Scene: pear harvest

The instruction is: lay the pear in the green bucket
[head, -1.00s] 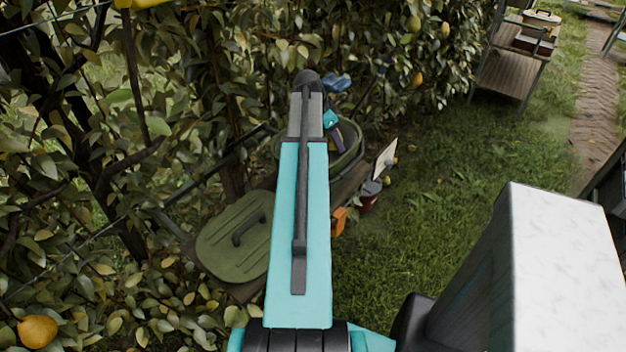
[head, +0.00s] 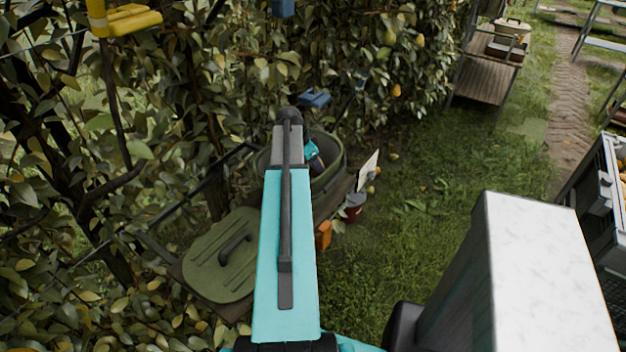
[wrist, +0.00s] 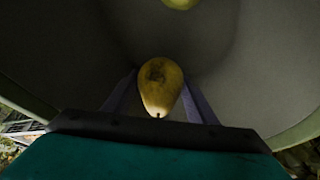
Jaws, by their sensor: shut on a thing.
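The pear (wrist: 160,88) is yellow with a dark brown patch. In the wrist view it sits between the two fingers of my gripper (wrist: 159,90), which is shut on it. The green bucket (head: 339,179) stands by the hedge in the head view, partly hidden behind my arm. Its pale inner wall (wrist: 255,80) fills most of the wrist view, with the pear inside its outline. Whether the pear touches the bottom cannot be told. A second yellow fruit (wrist: 180,3) lies in the bucket at the top edge.
A green lid (head: 205,268) with a dark handle lies left of my arm. A dark red pot (head: 354,207), an orange object (head: 323,235) and a white board (head: 368,169) stand right of the bucket. Leafy hedge borders the left; open grass lies right.

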